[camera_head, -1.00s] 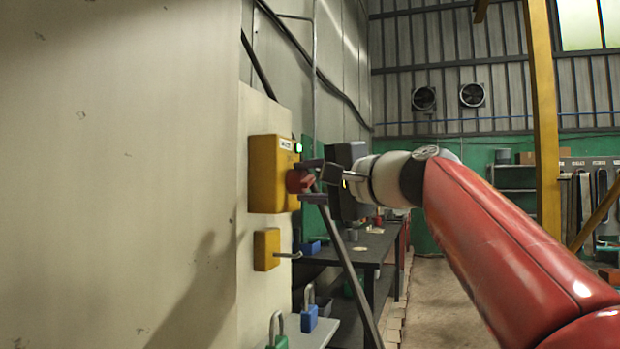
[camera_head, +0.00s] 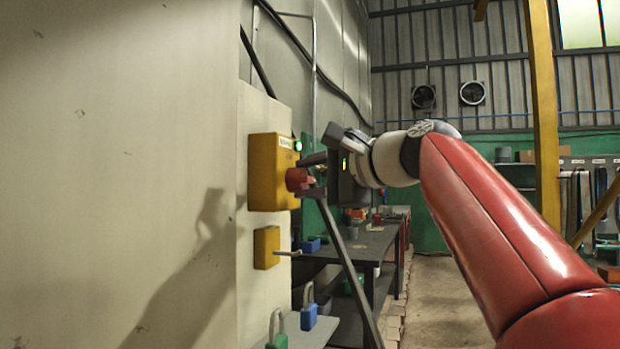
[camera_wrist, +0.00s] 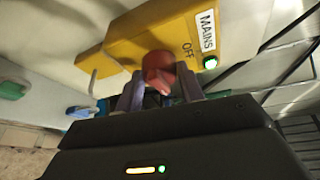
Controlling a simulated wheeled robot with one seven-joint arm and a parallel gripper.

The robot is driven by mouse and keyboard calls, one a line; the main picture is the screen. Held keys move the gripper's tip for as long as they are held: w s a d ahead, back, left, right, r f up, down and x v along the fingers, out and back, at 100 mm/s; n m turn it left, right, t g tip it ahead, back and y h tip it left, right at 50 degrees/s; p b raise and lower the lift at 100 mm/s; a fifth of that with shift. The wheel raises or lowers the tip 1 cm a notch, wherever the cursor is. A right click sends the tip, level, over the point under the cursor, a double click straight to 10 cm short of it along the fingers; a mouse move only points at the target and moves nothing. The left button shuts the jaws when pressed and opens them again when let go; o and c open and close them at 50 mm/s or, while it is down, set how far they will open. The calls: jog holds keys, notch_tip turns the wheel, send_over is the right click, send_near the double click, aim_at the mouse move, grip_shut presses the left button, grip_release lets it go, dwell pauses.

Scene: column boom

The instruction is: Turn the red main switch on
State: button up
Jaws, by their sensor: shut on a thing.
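The red main switch (camera_head: 297,179) is a knob on the front of a yellow box (camera_head: 270,172) fixed to the pale panel. In the wrist view the knob (camera_wrist: 158,70) shows between my fingers, beside the words OFF and MAINS on the yellow box (camera_wrist: 150,32). A green lamp (camera_head: 298,146) on the box is lit; it also shows in the wrist view (camera_wrist: 210,62). My gripper (camera_head: 311,177) is shut on the knob, one finger above it and one below in the head view. The fingers hide part of the knob, and its exact setting is unclear.
A smaller yellow box (camera_head: 267,247) with a projecting rod is below the switch box. Blue (camera_head: 309,316) and green (camera_head: 277,341) padlocks are on a shelf lower down. A dark diagonal bar (camera_head: 345,265) runs close behind my gripper. A dark workbench (camera_head: 375,240) stands beyond.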

jog(key=shift+f, duration=0.1)
jog(key=o, duration=1)
jog(key=shift+c, duration=0.2)
jog(key=v, duration=0.7)
jog(key=shift+s+d+b, duration=0.3)
jog(key=shift+b, duration=0.15)
jog(key=s+d+f+n+g+h, duration=0.1)
jog(key=s+d+f+n+h, duration=0.2)
jog(key=f, duration=1.3)
jog(key=s+d+f+n+g+h, duration=0.2)
jog(key=s+f, duration=0.8)
jog(key=f, duration=0.6)
jog(key=s+d+f+n+g+h, duration=0.2)
jog(key=s+d+f+n+h, duration=0.3)
jog(key=f, duration=1.1)
jog(key=shift+s+f+h, duration=0.4)
jog(key=shift+s+h, duration=0.7)
jog(key=shift+s, duration=0.15)
